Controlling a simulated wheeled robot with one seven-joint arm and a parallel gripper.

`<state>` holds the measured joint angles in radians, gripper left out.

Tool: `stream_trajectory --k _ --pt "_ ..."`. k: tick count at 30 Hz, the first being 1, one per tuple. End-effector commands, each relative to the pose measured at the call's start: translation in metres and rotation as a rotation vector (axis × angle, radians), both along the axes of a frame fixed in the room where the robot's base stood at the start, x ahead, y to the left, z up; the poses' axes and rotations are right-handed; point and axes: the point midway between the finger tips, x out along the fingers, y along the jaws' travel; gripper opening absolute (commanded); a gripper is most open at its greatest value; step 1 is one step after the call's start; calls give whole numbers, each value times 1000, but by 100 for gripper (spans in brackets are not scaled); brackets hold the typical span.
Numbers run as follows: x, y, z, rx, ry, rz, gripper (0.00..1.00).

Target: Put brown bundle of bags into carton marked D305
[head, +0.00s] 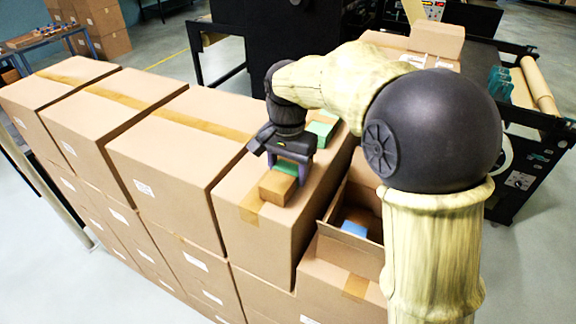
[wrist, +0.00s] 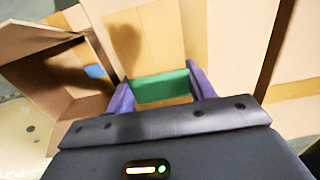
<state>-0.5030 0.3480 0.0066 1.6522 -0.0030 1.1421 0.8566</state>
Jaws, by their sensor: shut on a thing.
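The brown bundle of bags (head: 277,189) is a small block at my gripper (head: 287,172), above or on the top of a closed, taped carton (head: 237,187). My gripper points down, with its fingers at either side of the bundle's far end. A green patch (wrist: 162,88) fills the gap between the fingers in the wrist view; I cannot tell whether it is part of the bundle or a separate thing. An open carton (head: 335,246) stands to the right with a blue item inside. I cannot read a D305 mark on it.
A green bundle (head: 322,129) lies farther back on the same carton top. Closed taped cartons (head: 180,130) form a row at the left. Dark machinery (head: 520,110) stands behind. Raised flaps edge the open carton, which also shows in the wrist view (wrist: 60,65).

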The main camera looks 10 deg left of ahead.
Motion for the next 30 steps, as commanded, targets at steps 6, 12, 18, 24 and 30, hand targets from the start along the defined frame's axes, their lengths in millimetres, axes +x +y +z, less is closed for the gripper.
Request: stream_trajectory --k 6,12,18,24,30 --pt "0 0 -3 1 -1 0 28" --pt "0 0 -4 1 0 -1 76" --pt "0 0 -3 1 0 0 76" --pt "0 0 -5 1 -1 0 76" --pt "1 1 18 4 -7 0 76"
